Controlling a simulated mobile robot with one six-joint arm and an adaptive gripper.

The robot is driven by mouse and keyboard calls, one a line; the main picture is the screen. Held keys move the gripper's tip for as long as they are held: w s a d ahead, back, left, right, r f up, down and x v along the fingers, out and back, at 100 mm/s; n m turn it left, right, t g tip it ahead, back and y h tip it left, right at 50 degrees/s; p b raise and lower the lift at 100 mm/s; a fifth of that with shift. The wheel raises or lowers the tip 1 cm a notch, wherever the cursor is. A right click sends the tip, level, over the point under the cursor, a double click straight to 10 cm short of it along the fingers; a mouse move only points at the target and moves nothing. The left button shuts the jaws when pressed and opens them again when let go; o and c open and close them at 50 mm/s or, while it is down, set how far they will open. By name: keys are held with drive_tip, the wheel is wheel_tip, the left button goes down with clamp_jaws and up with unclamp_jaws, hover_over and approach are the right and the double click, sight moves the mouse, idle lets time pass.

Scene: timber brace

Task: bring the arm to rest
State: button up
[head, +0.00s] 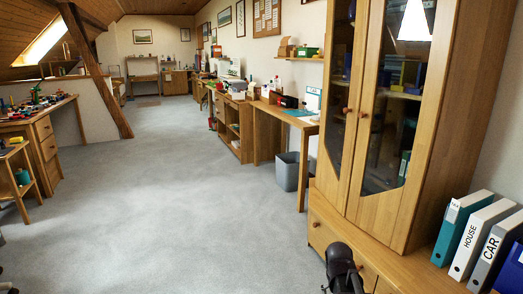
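A black rounded part of my arm shows at the bottom edge, in front of the drawers of the wooden cabinet (385,190). My gripper's fingers do not show, so I cannot see whether it is open or holds anything. A dark timber brace (98,75) slants from the ceiling down to the floor at the left, well away from the visible arm part.
Binders (490,240) stand on the cabinet's lower ledge at right. A grey bin (288,171) stands beside a desk along the right wall. A cluttered workbench (40,112) and small side table (16,185) are at left. The grey carpet (190,200) between is clear.

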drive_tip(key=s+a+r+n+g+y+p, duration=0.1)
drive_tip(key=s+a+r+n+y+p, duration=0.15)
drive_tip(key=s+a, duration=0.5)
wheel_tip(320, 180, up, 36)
drive_tip(key=p, duration=3.6)
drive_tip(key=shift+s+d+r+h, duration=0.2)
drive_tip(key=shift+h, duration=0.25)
